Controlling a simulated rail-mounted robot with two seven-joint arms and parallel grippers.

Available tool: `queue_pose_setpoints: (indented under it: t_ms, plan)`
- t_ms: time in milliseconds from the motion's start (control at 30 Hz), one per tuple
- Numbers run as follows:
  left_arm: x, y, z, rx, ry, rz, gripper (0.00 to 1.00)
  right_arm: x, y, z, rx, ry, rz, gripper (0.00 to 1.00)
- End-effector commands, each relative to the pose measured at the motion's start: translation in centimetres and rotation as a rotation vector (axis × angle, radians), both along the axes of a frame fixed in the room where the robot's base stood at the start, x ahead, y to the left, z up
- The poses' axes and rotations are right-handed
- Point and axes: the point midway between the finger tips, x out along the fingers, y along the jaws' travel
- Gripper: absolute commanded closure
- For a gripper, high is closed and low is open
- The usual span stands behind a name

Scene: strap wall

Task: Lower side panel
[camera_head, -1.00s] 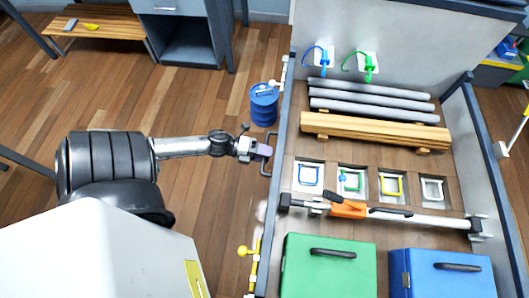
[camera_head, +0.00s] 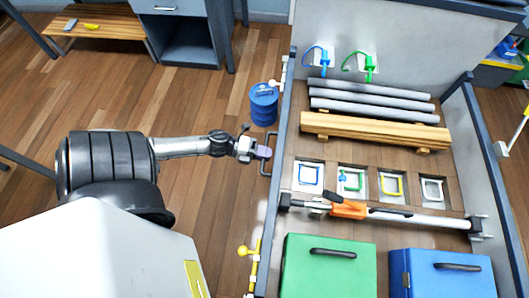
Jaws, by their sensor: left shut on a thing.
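The side panel (camera_head: 276,187) is the long panel along the left side of the cargo bed, seen nearly edge-on and standing up. A dark handle (camera_head: 266,160) sticks out from its outer face. My left gripper (camera_head: 262,152) is at this handle and shut on it, with the arm coming in from the left. A yellow latch (camera_head: 254,262) sits at the near end of the panel and a white latch (camera_head: 280,80) at its far end. My right gripper is not in view.
A blue barrel (camera_head: 264,106) stands on the floor just left of the panel. The bed holds grey pipes (camera_head: 370,98), wooden beams (camera_head: 375,130), a cargo bar (camera_head: 425,220), a green box (camera_head: 300,270) and a blue box (camera_head: 440,282). Wooden floor left of the panel is mostly clear.

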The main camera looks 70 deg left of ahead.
Motion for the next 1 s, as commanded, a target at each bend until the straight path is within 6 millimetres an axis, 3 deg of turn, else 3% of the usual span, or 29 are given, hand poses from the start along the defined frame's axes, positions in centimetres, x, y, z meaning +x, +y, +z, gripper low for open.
queue_pose_setpoints:
  t_ms: [267,800,1000]
  plan:
    - [-0.6,0.4,-0.6,-0.032,-0.049,0.002,1.00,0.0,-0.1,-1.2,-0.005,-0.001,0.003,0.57]
    - [-4.1,2.6,-3.4,-0.226,-0.365,0.006,1.00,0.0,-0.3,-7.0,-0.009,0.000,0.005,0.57]
    - [-4.9,3.1,-3.9,-0.260,-0.422,0.003,1.00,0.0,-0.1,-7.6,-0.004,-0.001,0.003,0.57]
